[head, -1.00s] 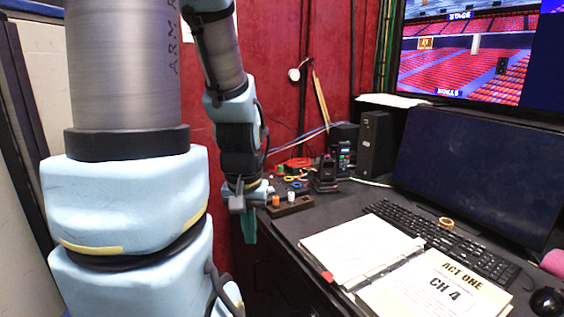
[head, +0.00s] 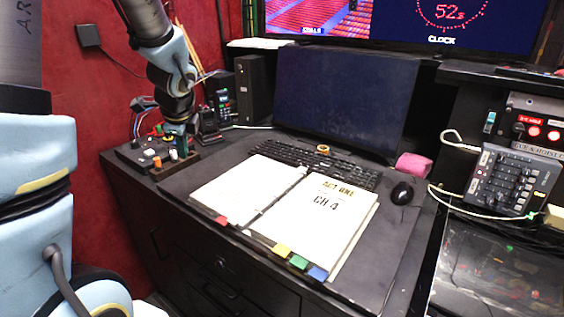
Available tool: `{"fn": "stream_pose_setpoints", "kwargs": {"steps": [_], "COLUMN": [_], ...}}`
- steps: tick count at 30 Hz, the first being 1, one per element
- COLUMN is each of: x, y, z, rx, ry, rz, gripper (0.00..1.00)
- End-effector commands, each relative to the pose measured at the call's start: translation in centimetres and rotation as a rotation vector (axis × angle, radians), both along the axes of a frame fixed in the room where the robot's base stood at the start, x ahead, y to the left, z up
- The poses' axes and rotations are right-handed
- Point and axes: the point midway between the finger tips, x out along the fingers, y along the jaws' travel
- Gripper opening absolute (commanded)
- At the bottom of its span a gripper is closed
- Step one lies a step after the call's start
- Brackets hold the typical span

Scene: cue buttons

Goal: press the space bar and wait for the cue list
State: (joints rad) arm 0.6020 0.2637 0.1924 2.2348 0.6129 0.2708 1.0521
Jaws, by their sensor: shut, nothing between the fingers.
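The black keyboard (head: 310,163) lies on the desk behind an open script binder. Its space bar is too small to pick out, and the binder lies close along its front side. The desk monitor (head: 338,100) behind the keyboard is dark and shows no list. My gripper (head: 178,138) hangs at the desk's left end, left of the keyboard and apart from it. It is shut and empty, and its fingertips are hard to see against the small items there.
The open binder (head: 325,205) reads "ACT ONE CH 4". A roll of tape (head: 323,149) sits by the keyboard. A mouse (head: 402,192) and a pink block (head: 413,166) lie to the right. A wooden block with knobs (head: 172,165) is beneath my gripper. A wall screen (head: 440,15) shows a 52s clock.

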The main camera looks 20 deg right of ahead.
Motion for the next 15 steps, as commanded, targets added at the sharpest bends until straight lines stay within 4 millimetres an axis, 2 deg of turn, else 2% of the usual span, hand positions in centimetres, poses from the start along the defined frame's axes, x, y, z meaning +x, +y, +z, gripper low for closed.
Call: {"fn": "stream_pose_setpoints", "kwargs": {"steps": [1, 6, 11, 15], "x": [1.0, 3.6, 4.4, 4.0], "y": [-2.3, -9.9, -17.2, -22.7], "z": [-0.2, 0.1, 0.5, 0.7], "rx": [0.071, 0.346, 0.625, 0.847], "ry": [-0.029, -0.151, -0.274, -0.37], "rz": [-0.168, -0.748, -1.24, -1.576], "gripper": [0.0, 0.0, 0.0, 0.0]}}
